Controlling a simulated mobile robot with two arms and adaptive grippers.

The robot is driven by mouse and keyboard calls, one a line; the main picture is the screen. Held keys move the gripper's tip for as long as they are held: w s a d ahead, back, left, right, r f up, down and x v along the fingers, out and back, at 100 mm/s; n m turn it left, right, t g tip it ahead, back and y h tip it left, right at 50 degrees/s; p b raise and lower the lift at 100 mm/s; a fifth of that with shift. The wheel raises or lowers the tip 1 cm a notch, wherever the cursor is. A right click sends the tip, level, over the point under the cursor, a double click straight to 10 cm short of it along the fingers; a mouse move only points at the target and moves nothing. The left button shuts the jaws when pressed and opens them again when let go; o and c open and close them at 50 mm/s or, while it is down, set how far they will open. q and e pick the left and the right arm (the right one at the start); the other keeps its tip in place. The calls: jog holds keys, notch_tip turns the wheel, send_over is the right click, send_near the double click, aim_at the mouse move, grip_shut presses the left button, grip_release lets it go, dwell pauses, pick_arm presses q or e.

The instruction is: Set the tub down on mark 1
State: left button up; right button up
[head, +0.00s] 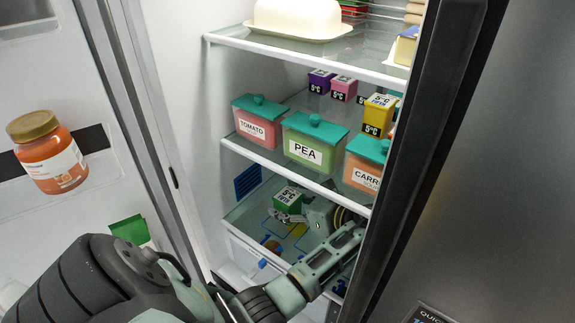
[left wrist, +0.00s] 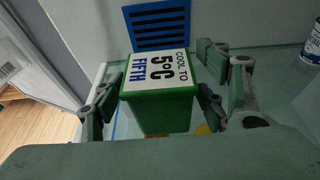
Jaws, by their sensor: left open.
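The green tub (head: 288,200) has a white top label and is on or just above the lower glass shelf inside the fridge. In the left wrist view the tub (left wrist: 165,105) reads "COOL TO 5°C FIFTH" and looks upright. My left gripper (head: 298,216) reaches into the fridge from the front. In the left wrist view its fingers (left wrist: 168,92) stand apart on both sides of the tub. Contact between the tub's base and the shelf is hidden. Blue outlines (head: 268,238) mark the shelf in front of the tub; I cannot read any number there. My right gripper is not in view.
A blue vent (head: 248,180) is on the fridge wall beside the tub. The shelf above (head: 275,162) carries tomato (head: 257,128), pea (head: 303,152) and carrot (head: 361,175) containers, leaving low headroom. A yellow patch (head: 298,229) lies on the lower shelf. The open door (head: 60,100) is at left.

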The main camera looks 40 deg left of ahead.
pick_arm(q)
jog(key=shift+w+r, duration=0.1)
jog(key=shift+r, duration=0.1)
jog(key=shift+w+d, duration=0.15)
jog(key=shift+d, duration=0.2)
jog(key=b+v, duration=0.2)
jog(key=v, duration=0.4)
jog(key=shift+d+r+b, duration=0.2)
jog(key=shift+d+b, duration=0.05)
jog(key=shift+b, duration=0.05)
jog(key=shift+d+r, duration=0.1)
jog(key=shift+d, duration=0.05)
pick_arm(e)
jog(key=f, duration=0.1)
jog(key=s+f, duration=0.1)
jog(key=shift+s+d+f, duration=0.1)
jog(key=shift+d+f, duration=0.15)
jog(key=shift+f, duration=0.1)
